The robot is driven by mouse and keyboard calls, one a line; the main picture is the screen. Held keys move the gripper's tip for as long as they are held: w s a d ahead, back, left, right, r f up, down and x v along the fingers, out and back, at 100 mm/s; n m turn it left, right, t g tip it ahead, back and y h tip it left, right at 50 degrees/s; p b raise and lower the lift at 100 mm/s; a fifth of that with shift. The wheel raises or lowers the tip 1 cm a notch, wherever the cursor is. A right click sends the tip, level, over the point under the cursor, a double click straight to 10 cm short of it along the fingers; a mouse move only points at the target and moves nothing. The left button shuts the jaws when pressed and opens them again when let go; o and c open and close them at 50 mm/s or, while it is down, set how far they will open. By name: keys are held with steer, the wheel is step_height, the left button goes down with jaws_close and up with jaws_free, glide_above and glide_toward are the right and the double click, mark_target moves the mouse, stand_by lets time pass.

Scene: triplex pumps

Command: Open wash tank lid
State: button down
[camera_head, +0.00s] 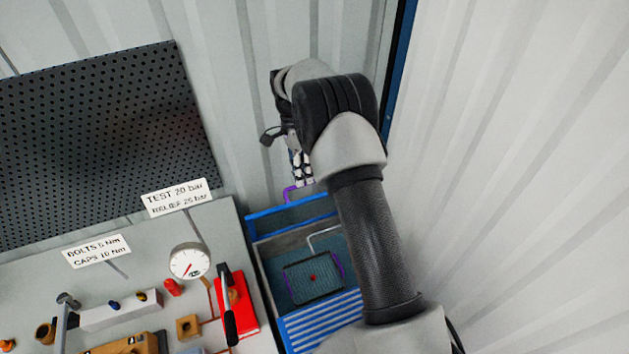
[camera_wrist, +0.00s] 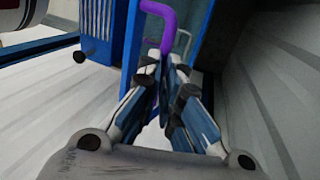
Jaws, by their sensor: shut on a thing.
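The blue wash tank (camera_head: 262,285) stands at the right end of the bench, with its inside in view. The lid (camera_head: 290,215) shows as a blue edge raised at the tank's back, near the wall. A purple handle (camera_head: 291,190) sticks up from it. My gripper (camera_head: 303,170) is at this handle, partly hidden by my arm. In the wrist view, my gripper (camera_wrist: 167,65) is shut on the purple handle (camera_wrist: 163,22), whose bend shows beyond the fingertips. Blue panels lie close around the fingers there.
In the tank lie a dark mesh basket (camera_head: 314,279) and a bent grey rod (camera_head: 322,235). The bench (camera_head: 222,215) to the left holds a pressure gauge (camera_head: 190,262) and a red block (camera_head: 238,305). Corrugated walls close in behind and to the right.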

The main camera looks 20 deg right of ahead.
steer(key=shift+w+a+f, duration=0.1)
steer(key=shift+w+f, duration=0.85)
steer(key=c, duration=1.6)
jaws_free()
steer(key=shift+w+f, duration=0.1)
steer(key=shift+w, duration=0.1)
steer(key=shift+c, duration=0.2)
steer(key=v, duration=0.8)
steer(key=shift+r+p, duration=0.25)
steer(key=shift+p, duration=0.05)
steer(key=shift+c, duration=0.2)
steer(key=shift+r, duration=0.15)
